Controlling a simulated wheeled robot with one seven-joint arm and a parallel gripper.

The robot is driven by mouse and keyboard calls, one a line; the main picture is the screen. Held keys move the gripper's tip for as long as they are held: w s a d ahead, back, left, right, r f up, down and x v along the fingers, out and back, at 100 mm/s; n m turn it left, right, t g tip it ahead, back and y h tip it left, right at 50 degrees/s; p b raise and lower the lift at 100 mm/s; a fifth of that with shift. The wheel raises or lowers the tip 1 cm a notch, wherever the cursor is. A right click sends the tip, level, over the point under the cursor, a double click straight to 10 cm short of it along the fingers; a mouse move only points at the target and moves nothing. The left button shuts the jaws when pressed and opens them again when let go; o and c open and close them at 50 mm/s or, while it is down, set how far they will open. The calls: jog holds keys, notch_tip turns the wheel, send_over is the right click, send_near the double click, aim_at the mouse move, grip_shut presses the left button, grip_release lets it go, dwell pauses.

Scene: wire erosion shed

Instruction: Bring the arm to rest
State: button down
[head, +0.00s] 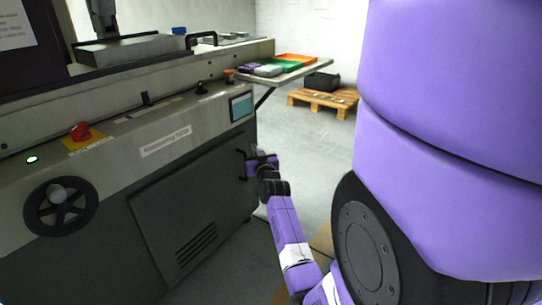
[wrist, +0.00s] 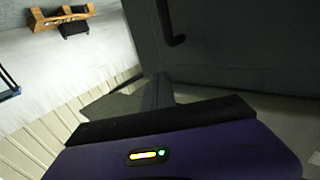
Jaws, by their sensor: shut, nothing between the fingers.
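My purple and black arm reaches out low in front of the machine in the head view. My gripper (head: 262,163) is at its far end, beside the dark cabinet front and close to a black door handle (head: 243,164); I cannot tell whether they touch. In the wrist view the purple gripper body with a small lit indicator fills the bottom, and its dark fingers (wrist: 158,91) are together with nothing held. The handle (wrist: 172,24) shows there above the fingers, apart from them in the picture.
The wire erosion machine (head: 165,143) fills the left, with a red stop button (head: 81,131) and a handwheel (head: 60,207). A side shelf (head: 315,70) holds coloured trays. A pallet (head: 325,101) with a black box (head: 322,81) stands behind. Open floor (head: 310,145) lies right of the machine.

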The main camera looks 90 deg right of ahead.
jog(key=s+a+b, duration=0.1)
jog(key=s+a, duration=0.3)
jog(key=s, duration=0.1)
jog(key=shift+s, duration=0.4)
